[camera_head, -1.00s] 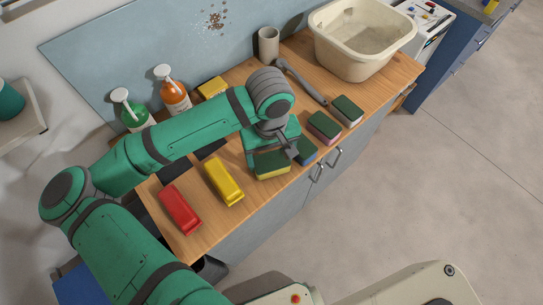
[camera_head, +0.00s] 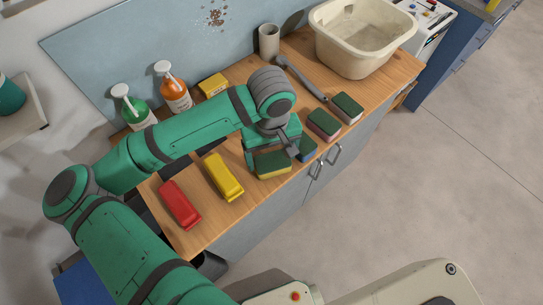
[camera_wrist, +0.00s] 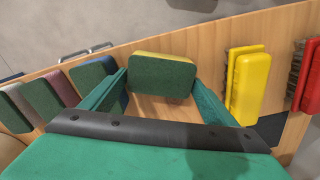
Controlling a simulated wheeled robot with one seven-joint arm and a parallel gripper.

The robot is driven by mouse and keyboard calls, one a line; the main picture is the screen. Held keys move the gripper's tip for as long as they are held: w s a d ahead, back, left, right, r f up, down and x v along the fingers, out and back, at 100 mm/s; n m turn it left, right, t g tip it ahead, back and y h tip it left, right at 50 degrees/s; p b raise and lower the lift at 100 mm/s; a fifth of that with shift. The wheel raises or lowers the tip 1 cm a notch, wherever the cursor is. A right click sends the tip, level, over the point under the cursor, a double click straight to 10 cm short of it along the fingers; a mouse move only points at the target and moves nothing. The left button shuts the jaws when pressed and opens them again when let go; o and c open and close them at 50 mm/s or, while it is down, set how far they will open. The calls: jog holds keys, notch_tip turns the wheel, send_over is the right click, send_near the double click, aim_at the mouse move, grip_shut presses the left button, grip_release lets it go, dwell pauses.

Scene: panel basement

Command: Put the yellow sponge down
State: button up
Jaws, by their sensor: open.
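The yellow sponge (camera_head: 272,165) has a dark green scouring top and yellow sides. It rests on the wooden counter (camera_head: 200,236) near the front edge. In the wrist view the same sponge (camera_wrist: 162,74) lies between the two green fingers, at their tips. My gripper (camera_head: 272,152) is over the counter, pointing down at the sponge. In the wrist view my gripper (camera_wrist: 160,92) has its fingers spread, with a gap visible beside the sponge. The head view partly hides the sponge behind the gripper.
A blue sponge (camera_head: 307,151) stands close right of the yellow one, with more sponges (camera_head: 323,123) beyond. A yellow brush (camera_head: 223,177) and red brush (camera_head: 179,204) lie left. Bottles (camera_head: 174,88), a yellow box (camera_head: 212,85) and a basin (camera_head: 362,38) stand behind.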

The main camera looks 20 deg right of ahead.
aim_at(271, 158)
notch_tip(271, 158, up, 12)
jog(key=shift+f, duration=0.2)
dwell(0.7)
